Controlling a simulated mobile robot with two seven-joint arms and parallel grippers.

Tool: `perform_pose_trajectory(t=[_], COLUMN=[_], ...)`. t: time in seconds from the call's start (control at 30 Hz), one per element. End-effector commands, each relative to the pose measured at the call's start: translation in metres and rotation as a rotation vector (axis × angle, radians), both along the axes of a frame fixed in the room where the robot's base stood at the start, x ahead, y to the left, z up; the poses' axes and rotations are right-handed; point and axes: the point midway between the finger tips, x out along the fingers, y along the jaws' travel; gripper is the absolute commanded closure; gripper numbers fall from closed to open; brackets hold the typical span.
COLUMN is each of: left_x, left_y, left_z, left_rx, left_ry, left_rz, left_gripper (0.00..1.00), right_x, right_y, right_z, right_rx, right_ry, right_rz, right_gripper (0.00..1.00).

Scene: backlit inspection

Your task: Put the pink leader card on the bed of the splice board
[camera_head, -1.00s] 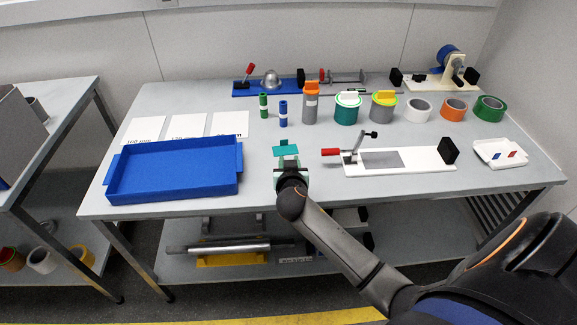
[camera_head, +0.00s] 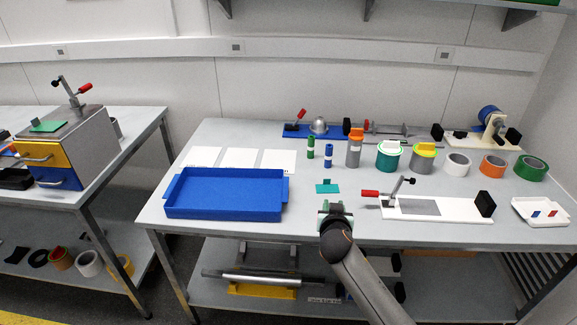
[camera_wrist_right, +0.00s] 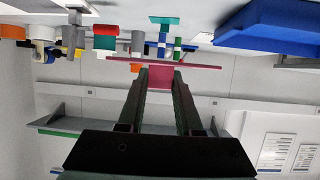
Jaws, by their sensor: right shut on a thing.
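My right gripper (camera_head: 333,207) is at the front edge of the work table, left of the splice board. In the right wrist view its fingers (camera_wrist_right: 160,80) are shut on the pink leader card (camera_wrist_right: 165,66), gripping a tab on the wide thin plate. I cannot make out the card in the head view. The splice board (camera_head: 462,210) is white, with a grey bed (camera_head: 418,206) that lies bare. Its clamp (camera_head: 397,191) has a red handle, its arm tilted up above the bed, and a black block stands at the right end. My left gripper is not in view.
A teal card (camera_head: 327,188) lies just beyond my gripper. A blue tray (camera_head: 225,212) is to the left. Tubes, tubs and tape rolls (camera_head: 493,166) stand behind the board. A white dish (camera_head: 541,222) is at its right. A second table (camera_head: 140,137) stands at far left.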

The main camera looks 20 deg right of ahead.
Motion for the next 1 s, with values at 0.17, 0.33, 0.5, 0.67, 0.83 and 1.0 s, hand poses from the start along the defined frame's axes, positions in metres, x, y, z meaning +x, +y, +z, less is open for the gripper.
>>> perform_pose_trajectory(t=[0.17,0.33,0.5,0.67,0.83,1.0], left_x=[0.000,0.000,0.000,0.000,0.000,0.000], left_y=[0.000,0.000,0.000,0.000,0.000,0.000], left_z=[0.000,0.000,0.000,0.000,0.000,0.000], left_rx=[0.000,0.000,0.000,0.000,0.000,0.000], left_ry=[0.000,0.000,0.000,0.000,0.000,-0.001], left_rz=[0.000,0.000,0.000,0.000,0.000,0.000], left_gripper=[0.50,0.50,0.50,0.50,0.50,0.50], right_x=[0.001,0.003,-0.005,-0.030,-0.062,-0.087], right_y=[0.001,0.017,0.055,0.098,0.135,0.157], right_z=[0.004,0.041,0.108,0.164,0.205,0.224], right_rx=[0.000,0.002,0.001,-0.002,-0.002,-0.001], right_ry=[-0.003,-0.011,-0.014,-0.012,-0.008,-0.003], right_rz=[0.001,0.024,0.109,0.249,0.405,0.509], right_gripper=[0.97,0.97,0.97,0.97,0.97,0.97])
